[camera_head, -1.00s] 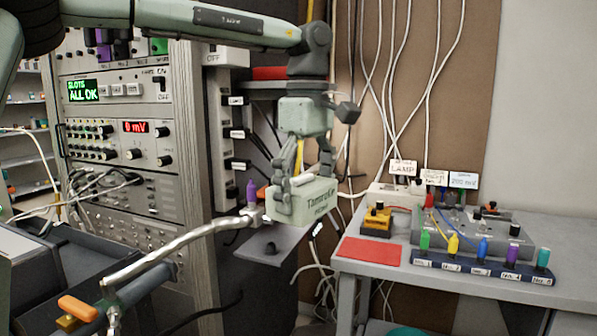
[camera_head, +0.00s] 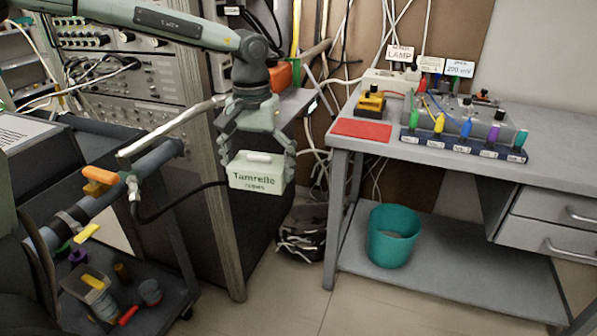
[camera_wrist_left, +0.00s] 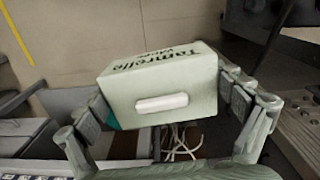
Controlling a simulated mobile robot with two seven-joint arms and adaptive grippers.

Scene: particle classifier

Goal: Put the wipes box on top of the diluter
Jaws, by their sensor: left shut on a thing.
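The wipes box (camera_head: 256,174) is a pale green block lettered "Tamrelle" with a white strip on top. My left gripper (camera_head: 258,163) is shut on it, one finger on each side, and holds it in the air in front of the rack. In the left wrist view, the box (camera_wrist_left: 165,88) sits between the fingers with its white strip facing the camera. I cannot tell which thing is the diluter; no label names it. My right gripper is not in view.
A grey bench (camera_head: 400,150) at right carries a red mat (camera_head: 362,129) and a control box with coloured plugs. A teal bin (camera_head: 393,236) stands on its lower shelf. A pipe with an orange handle (camera_head: 99,180) lies left of the box. A dark cart (camera_head: 140,318) holds small parts.

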